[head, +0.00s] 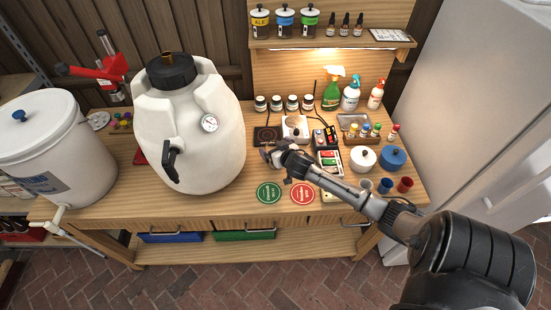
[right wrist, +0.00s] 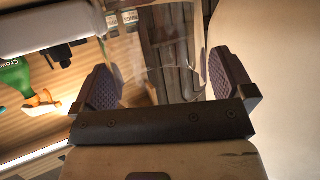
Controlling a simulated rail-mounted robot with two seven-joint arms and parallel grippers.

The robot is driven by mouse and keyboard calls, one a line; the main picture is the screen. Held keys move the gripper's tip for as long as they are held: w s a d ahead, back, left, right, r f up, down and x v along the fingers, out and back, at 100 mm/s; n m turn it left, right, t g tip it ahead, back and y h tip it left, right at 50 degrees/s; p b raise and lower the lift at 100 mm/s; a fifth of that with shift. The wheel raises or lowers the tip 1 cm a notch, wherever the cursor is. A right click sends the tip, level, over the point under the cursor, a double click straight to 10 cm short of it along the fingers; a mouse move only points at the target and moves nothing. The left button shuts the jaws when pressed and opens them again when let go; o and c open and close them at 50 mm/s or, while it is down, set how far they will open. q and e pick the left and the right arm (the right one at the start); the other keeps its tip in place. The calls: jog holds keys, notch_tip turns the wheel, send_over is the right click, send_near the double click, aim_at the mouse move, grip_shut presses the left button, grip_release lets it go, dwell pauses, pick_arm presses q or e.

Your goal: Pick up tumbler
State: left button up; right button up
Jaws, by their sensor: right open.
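My right gripper (head: 268,154) is over the bench, near the hotplate. In the right wrist view its two ridged fingers (right wrist: 163,82) are wide apart. A clear, see-through vessel, likely the tumbler (right wrist: 160,58), shows between and beyond the fingers there, its faint curved outline against dark wood slats. I cannot tell whether the fingers touch it. In the head view the gripper and its wrist largely hide that spot, and the clear vessel is hard to make out. My left gripper is not in view.
A large white fermenter (head: 190,130) stands left of the gripper. Green (head: 268,193) and red (head: 302,194) round mats lie in front. A black hotplate (head: 266,136) and small scale (head: 295,127) are behind.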

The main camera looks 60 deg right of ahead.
jog(key=shift+c, duration=0.4)
jog(key=c, duration=1.1)
jog(key=shift+c, duration=0.2)
jog(key=shift+r, duration=0.1)
